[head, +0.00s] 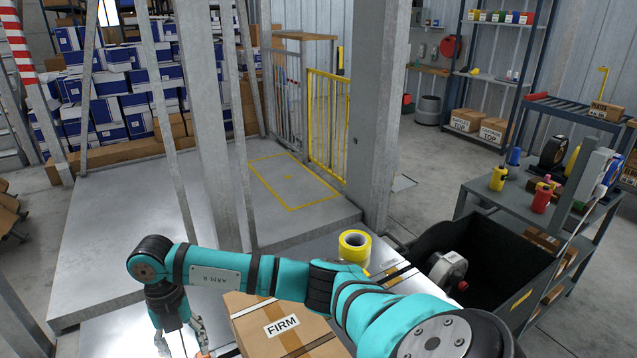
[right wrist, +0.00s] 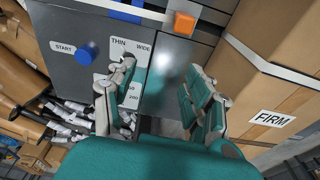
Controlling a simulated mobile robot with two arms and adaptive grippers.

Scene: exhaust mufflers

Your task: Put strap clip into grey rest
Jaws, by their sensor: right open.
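My right gripper (head: 182,345) reaches down at the bottom left of the head view, beside a carton. In the right wrist view the right gripper (right wrist: 160,76) is open, with nothing between its fingers. Its fingers point toward a grey machine panel (right wrist: 163,55). An orange block (right wrist: 184,23) sits beyond the fingertips at the top of that panel; I cannot tell whether it is the strap clip. I cannot make out a grey rest for certain. My left gripper is not in view.
A carton marked FIRM (head: 283,328) stands close to the right of my gripper. The panel has a blue knob (right wrist: 85,55) marked START and THIN/WIDE labels. A yellow tape roll (head: 354,246) and a black bin (head: 490,260) lie farther right.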

